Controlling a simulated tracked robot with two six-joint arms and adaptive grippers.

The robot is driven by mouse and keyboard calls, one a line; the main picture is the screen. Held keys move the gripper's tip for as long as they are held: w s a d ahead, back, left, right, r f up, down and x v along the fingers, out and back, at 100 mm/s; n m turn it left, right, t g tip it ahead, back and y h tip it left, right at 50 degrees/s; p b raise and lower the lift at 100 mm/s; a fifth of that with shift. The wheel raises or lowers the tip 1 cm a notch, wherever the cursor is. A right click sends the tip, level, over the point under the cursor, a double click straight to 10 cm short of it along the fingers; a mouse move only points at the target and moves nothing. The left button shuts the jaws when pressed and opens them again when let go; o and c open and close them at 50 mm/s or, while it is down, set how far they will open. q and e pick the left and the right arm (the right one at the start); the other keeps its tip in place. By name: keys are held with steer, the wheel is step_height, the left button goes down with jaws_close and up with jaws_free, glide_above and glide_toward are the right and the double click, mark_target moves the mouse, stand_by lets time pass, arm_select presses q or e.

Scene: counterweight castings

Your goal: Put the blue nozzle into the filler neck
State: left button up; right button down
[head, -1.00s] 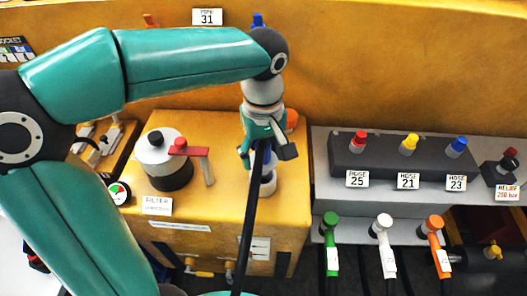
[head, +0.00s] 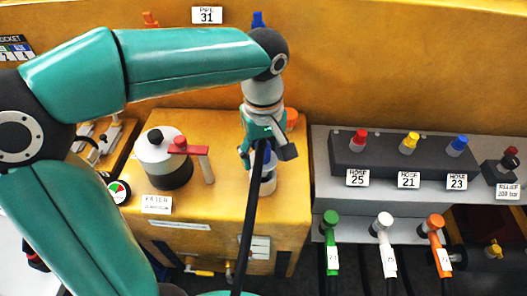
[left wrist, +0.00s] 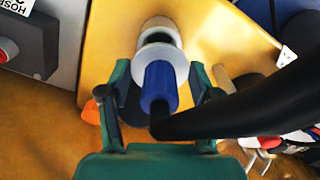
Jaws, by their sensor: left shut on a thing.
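The blue nozzle (left wrist: 160,82) is held in my left gripper (left wrist: 159,78), with a finger on each side of it and a pale collar at its front. The black hose (left wrist: 225,115) trails from it. In the head view my left gripper (head: 266,142) is over the yellow cabinet, mostly hiding the blue nozzle (head: 261,157). The white filler neck (head: 267,186) stands upright just below the nozzle. In the left wrist view the neck (left wrist: 160,27) shows beyond the collar, roughly in line with the nozzle. I cannot tell whether the tip is inside. My right gripper is not in view.
Green (head: 330,228), white (head: 383,228) and orange (head: 434,230) nozzles hang at the right. A dark block (head: 385,157) with coloured caps sits behind them.

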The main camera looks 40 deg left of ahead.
mark_target(263, 168)
arm_select(q)
steer(key=shift+f+b, duration=1.9)
steer(key=shift+f, duration=0.55)
steer(key=o, duration=1.4)
steer(key=shift+r, duration=0.1)
step_height(263, 168, up, 11)
steer(key=shift+r, duration=0.4)
